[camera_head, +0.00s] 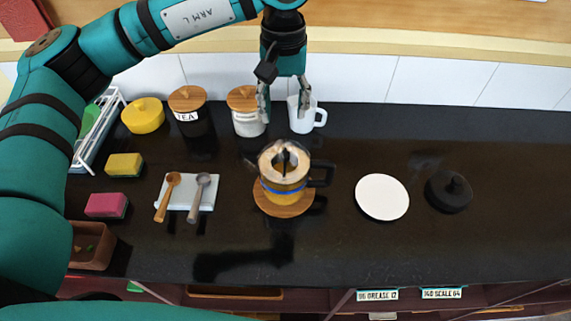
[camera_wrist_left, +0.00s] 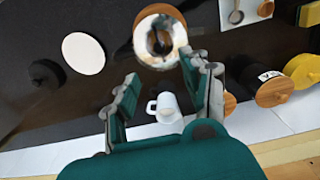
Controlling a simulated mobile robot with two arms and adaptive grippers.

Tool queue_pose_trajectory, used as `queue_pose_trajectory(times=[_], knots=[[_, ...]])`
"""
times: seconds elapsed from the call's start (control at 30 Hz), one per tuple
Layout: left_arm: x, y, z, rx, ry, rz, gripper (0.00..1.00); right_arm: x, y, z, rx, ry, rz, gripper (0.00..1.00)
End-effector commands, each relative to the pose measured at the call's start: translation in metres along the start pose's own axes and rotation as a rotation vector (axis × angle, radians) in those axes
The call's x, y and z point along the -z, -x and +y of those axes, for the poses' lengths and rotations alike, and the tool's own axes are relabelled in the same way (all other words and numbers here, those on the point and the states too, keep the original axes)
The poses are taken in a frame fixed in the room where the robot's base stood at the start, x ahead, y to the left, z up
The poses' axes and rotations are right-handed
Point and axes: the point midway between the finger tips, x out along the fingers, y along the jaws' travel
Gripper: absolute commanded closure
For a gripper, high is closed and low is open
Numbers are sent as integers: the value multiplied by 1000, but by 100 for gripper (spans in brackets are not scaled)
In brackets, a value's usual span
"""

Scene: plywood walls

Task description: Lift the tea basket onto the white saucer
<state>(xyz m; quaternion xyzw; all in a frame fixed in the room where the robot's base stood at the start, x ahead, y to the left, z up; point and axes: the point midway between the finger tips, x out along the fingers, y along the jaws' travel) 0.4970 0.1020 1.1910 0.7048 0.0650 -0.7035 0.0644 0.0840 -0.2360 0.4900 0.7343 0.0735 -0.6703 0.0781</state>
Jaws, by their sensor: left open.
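The tea basket (camera_head: 286,158) sits in the top of a glass teapot (camera_head: 284,192) with a dark handle, on a round wooden trivet mid-counter. Its details are blurred by glare. The basket top also shows in the left wrist view (camera_wrist_left: 158,40). The white saucer (camera_head: 382,197) lies flat and empty to the right of the teapot, and in the left wrist view (camera_wrist_left: 83,53). My left gripper (camera_head: 284,116) points down behind the teapot, open, with a white mug (camera_head: 302,115) close by its right finger. Whether they touch I cannot tell. My right gripper is not in view.
A black lid (camera_head: 449,192) lies right of the saucer. Canisters (camera_head: 188,112) and a yellow pot (camera_head: 143,116) stand along the back left. The counter's right end is clear.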

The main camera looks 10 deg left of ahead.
Motion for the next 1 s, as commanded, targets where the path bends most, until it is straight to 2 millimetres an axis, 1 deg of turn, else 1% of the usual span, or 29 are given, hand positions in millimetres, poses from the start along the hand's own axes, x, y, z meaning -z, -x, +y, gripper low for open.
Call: queue_pose_trajectory(times=[0.03,0.13,0.23,0.3,0.47,0.57,0.6,0.73,0.83,0.9,1.0], knots=[[-1,-8,-1,2,1,-6,53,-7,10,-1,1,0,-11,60],[-1,-29,-1,2,1,-5,53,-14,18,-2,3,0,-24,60],[-1,-49,-1,1,0,-5,53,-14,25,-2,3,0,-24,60],[0,-59,0,1,1,-3,53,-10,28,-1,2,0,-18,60],[0,-72,0,0,0,-1,53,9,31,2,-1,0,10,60],[0,-77,0,0,0,-3,53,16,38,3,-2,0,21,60],[0,-80,0,1,0,-3,53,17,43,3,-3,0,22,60],[-1,-97,1,1,1,-5,53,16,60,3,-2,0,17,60],[0,-113,1,0,2,-4,53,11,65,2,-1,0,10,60],[0,-120,1,-1,1,-1,53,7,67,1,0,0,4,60],[0,-124,2,-1,0,-1,53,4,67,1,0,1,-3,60]])
